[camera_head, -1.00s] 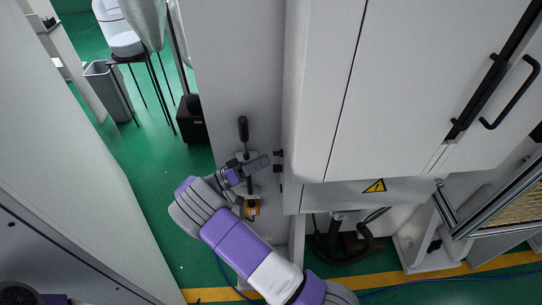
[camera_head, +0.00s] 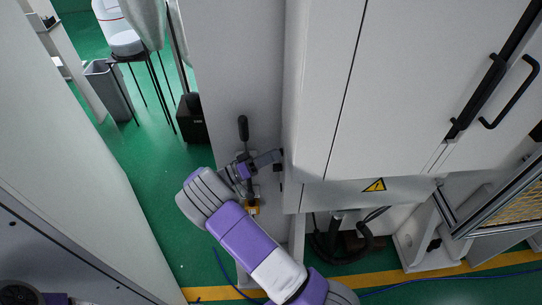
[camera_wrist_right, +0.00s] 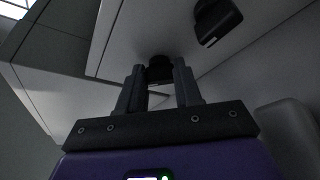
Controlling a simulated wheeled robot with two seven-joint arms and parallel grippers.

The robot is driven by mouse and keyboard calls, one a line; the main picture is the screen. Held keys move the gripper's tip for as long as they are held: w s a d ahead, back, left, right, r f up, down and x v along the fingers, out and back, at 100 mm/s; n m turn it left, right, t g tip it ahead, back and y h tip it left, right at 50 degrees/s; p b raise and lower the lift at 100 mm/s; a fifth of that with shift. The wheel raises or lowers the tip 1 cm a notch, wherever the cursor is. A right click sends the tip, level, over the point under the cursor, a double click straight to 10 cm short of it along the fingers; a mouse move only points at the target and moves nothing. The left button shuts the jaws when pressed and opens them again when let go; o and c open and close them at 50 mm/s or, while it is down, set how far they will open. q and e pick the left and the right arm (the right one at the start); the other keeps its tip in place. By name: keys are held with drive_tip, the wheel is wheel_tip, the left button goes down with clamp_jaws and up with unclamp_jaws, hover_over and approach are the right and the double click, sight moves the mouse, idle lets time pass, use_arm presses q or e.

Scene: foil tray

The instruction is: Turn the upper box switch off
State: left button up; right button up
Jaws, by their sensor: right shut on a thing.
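The upper box switch (camera_wrist_right: 159,68) is a small black knob on the side of the grey-white cabinet. In the wrist view it sits between the two fingertips of my right gripper (camera_wrist_right: 160,78), which is shut on it. In the head view my right gripper (camera_head: 277,158) reaches the cabinet's side face, and its fingers largely hide the upper switch. A second black switch, the lower one (camera_head: 279,168), shows just below the fingers; the wrist view shows a black switch (camera_wrist_right: 216,20) apart from the fingers too. My left gripper is not in view.
The cabinet (camera_head: 400,80) has long black handles and a yellow warning sign (camera_head: 375,185). A black-handled lever (camera_head: 243,128) stands close behind my right wrist. A black hose (camera_head: 340,245) hangs below the cabinet. Green floor (camera_head: 160,215) lies open to the left.

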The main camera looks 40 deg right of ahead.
drive_tip(key=shift+n, duration=0.3)
drive_tip(key=shift+s+a+r+n+t+y+p, duration=0.15)
drive_tip(key=shift+n+t+y+p, duration=0.35)
drive_tip(key=shift+n+p, duration=0.85)
drive_tip(key=shift+w+d+r+n+t+y+p, duration=0.15)
drive_tip(key=shift+n+t+y+p, duration=0.45)
drive_tip(key=shift+n, duration=1.25)
drive_tip(key=shift+s+a+r+n+t+y+p, duration=0.2)
drive_tip(key=shift+n+t+p, duration=0.2)
drive_tip(key=shift+n+p, duration=1)
drive_tip(key=shift+f+n, duration=0.1)
drive_tip(key=shift+n, duration=0.3)
drive_tip(key=o, duration=1)
drive_tip(key=shift+o, duration=0.2)
drive_tip(key=w+a, duration=0.1)
drive_tip(key=a, duration=0.6)
drive_tip(key=shift+w+a+b, duration=0.15)
drive_tip(key=shift+a+b, duration=0.05)
drive_tip(key=shift+b, duration=0.2)
